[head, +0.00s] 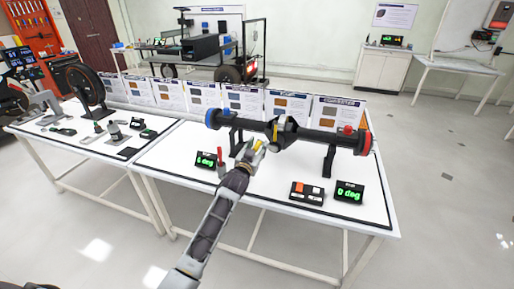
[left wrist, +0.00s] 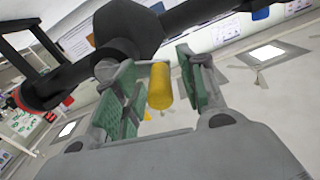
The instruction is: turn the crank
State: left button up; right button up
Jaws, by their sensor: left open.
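The crank's yellow handle (left wrist: 160,86) stands between the two green-padded fingers of my left gripper (left wrist: 160,92) in the left wrist view. The fingers are apart, with a gap visible on the handle's right side. In the head view my left gripper (head: 254,154) is at the front of the black axle assembly (head: 292,132), just left of its central housing. The yellow handle shows small there, partly covered by the gripper. The crank's arm is hidden. The axle has a blue left end and a red right end and rests on black stands. My right gripper is not in view.
On the white table, a display (head: 206,160) stands left of my arm. A box with an orange button (head: 306,192) and a display reading 0 deg (head: 348,192) stand at the right. A red-handled item (head: 220,160) stands close to my left arm. Information cards line the back edge.

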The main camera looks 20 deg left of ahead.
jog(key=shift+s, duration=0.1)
pick_arm(q)
grip_shut()
dwell(0.3)
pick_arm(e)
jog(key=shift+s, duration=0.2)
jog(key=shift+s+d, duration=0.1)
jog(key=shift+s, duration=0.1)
pick_arm(q)
jog(key=shift+r+m+p, duration=0.2)
jog(key=shift+m+p, duration=0.1)
jog(key=shift+p, duration=0.05)
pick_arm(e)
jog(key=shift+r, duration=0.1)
